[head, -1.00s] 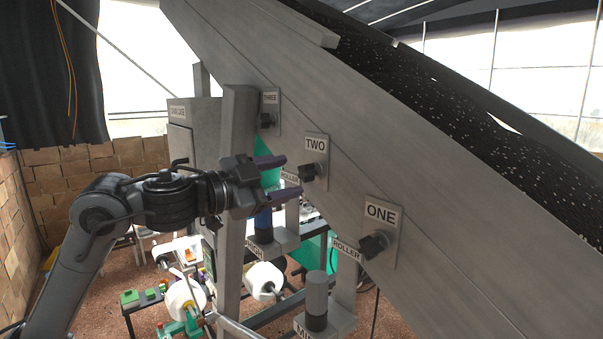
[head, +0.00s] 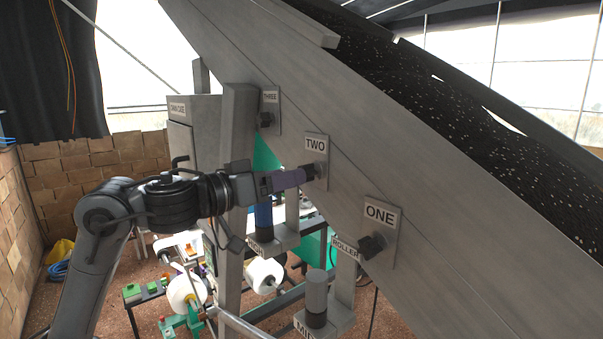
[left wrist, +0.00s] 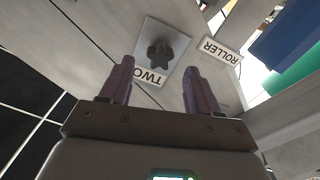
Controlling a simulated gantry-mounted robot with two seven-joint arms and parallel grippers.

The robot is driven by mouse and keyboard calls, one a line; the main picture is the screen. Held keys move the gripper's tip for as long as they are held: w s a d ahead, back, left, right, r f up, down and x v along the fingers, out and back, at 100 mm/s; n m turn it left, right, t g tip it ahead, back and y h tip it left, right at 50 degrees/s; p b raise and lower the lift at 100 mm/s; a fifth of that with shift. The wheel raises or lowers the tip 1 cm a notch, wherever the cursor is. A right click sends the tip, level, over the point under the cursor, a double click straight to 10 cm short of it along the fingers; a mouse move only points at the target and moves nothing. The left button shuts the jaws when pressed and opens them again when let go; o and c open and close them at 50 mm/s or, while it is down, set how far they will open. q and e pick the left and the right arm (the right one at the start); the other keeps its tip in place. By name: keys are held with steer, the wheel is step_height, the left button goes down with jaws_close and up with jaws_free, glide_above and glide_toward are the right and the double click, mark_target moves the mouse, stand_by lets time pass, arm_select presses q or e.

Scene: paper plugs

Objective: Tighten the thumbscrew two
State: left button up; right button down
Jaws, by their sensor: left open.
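Thumbscrew two is a dark lobed knob (head: 314,171) on a small plate labelled TWO (head: 315,145) on the sloping grey panel. My left gripper (head: 303,175) is right at this knob in the head view, its purple fingers lined up one behind the other. In the left wrist view the fingers (left wrist: 158,68) are spread, and the dark knob (left wrist: 160,53) shows between and slightly beyond their tips. The gripper is open and not closed on the knob; I cannot tell whether a finger touches it. My right gripper is not in view.
Knob ONE (head: 373,245) is lower right and knob THREE (head: 265,119) upper left on the same panel. A grey post (head: 236,130) stands behind my left wrist. Below are a blue cylinder (head: 264,218), a grey cylinder (head: 316,298) and a ROLLER label (head: 345,248).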

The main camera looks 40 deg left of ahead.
mark_target(307, 172)
arm_select(q)
steer(key=shift+w, duration=0.15)
steer(key=shift+x, duration=1.9)
steer(key=c, duration=1)
